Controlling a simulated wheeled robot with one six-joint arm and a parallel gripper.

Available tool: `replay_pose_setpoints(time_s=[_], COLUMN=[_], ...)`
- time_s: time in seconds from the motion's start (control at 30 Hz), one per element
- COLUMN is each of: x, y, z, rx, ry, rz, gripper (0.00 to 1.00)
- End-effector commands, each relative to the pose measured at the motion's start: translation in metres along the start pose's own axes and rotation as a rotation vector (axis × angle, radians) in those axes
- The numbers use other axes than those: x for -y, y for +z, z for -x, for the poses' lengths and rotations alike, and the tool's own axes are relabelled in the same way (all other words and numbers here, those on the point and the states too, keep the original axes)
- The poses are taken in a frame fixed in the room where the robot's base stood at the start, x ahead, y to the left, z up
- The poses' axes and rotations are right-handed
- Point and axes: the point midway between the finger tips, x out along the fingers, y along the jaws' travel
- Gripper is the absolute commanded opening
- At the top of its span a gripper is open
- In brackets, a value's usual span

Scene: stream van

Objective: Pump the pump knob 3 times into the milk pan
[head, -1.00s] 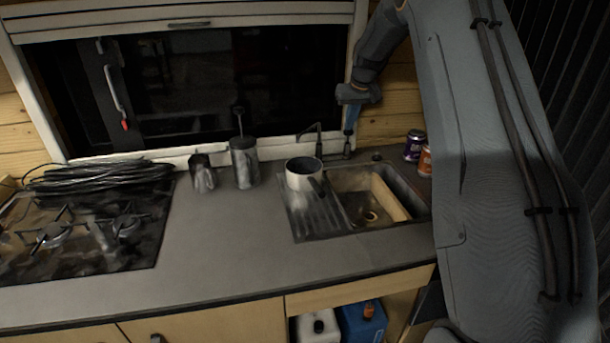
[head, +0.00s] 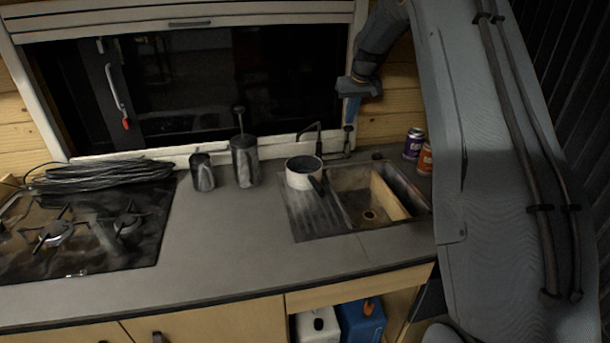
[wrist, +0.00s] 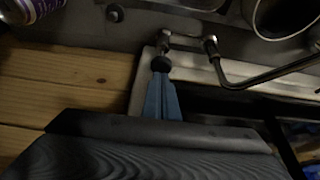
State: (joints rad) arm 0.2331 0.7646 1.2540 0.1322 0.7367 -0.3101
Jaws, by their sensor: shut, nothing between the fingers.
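The milk pan (head: 304,177) is white outside with a dark handle and stands upright on the drainboard left of the sink. In the wrist view, part of a pan-like round rim (wrist: 285,15) shows at the top right. The pump knob (wrist: 160,64) is small, dark and round, beside the tap; it also shows in the head view (head: 348,129), on a thin stem behind the sink. My gripper (head: 351,118) points down over the knob, its blue fingers shut and empty. In the wrist view the fingertips (wrist: 161,76) are right at the knob; I cannot tell whether they touch.
The dark tap (head: 316,130) arches by the pan. The sink (head: 368,205) lies to its right, with two cans (head: 415,145) beyond. A mug (head: 203,173) and a French press (head: 244,162) stand left. The counter front is clear.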

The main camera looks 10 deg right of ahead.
Motion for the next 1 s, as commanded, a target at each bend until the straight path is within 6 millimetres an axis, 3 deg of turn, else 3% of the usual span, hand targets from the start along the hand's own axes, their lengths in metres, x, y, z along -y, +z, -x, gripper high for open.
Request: replay_pose_setpoints(time_s=[1.0], x=[0.000], y=[0.013], z=[-0.029], rx=[0.002], ry=[-0.001], rz=[0.000], gripper=[0.00])
